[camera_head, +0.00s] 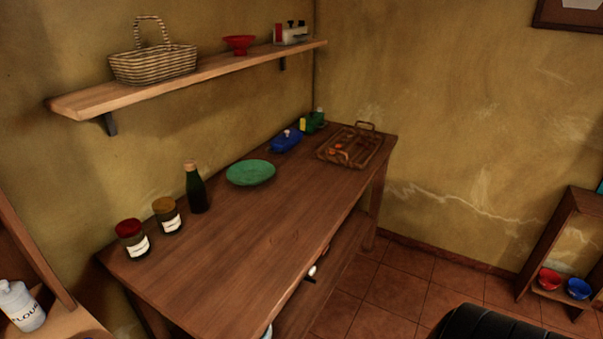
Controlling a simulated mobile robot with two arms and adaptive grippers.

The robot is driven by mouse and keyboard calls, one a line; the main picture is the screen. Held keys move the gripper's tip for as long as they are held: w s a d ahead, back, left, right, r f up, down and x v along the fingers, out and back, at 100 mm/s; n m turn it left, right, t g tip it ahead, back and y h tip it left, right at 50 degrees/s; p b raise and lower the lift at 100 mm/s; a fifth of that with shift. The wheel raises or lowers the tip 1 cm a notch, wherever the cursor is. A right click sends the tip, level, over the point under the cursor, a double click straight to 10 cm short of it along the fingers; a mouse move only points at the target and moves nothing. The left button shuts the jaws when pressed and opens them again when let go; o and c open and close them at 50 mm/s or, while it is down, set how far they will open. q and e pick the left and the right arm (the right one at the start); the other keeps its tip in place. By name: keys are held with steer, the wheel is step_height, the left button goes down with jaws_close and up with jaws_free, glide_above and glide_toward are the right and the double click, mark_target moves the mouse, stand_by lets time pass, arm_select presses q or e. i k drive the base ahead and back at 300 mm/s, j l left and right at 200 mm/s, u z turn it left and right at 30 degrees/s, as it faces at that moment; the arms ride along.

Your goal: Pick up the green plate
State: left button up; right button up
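The green plate (250,172) is round and lies flat on the brown wooden table (262,235), toward its back edge near the wall. Its upper face is fully visible and nothing covers it. Neither of my grippers shows in the head view, so I cannot tell how they stand relative to the plate.
A dark bottle (195,188) and two labelled jars (133,239) stand left of the plate. A wall shelf (200,76) hangs above. The table's front middle is clear.

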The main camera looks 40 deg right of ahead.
mark_target(254, 172)
steer(key=z, duration=1.1)
steer(key=u, duration=2.6)
steer(key=z, duration=2.6)
steer(key=i+l, duration=0.2)
steer(key=l, duration=0.1)
